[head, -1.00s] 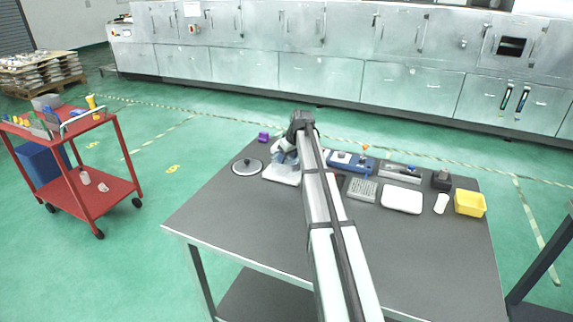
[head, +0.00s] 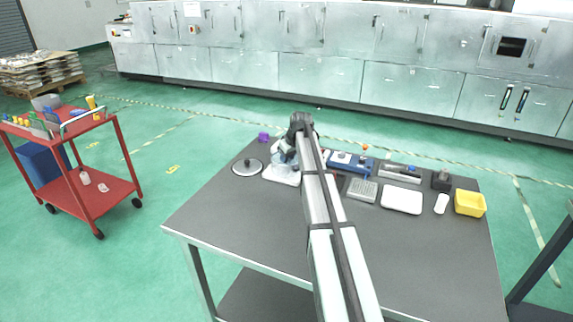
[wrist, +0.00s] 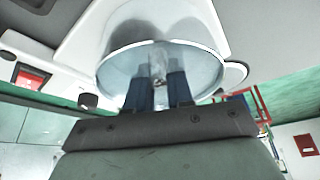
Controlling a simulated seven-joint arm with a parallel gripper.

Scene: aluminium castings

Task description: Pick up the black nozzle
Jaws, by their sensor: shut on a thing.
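In the wrist view my gripper (wrist: 159,76) has its two dark blue fingers pointing into the opening of a shiny metal bowl (wrist: 200,38). A small pale-grey thing shows between the fingertips, partly lost in the bowl's reflections, and the jaws are shut on it. I cannot tell whether it is the black nozzle; no clearly black nozzle shows in either view. In the head view my arm hides the fingers. The arm's end is above a white machine (head: 283,177) with a bluish-grey bowl, at the table's back left.
A round grey lid (head: 247,168) and a purple block (head: 263,137) are near the machine. Right of the arm are a blue device (head: 343,160), a white tray (head: 402,201), a black block (head: 441,180) and a yellow bin (head: 470,203). The table's (head: 240,220) front left is clear.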

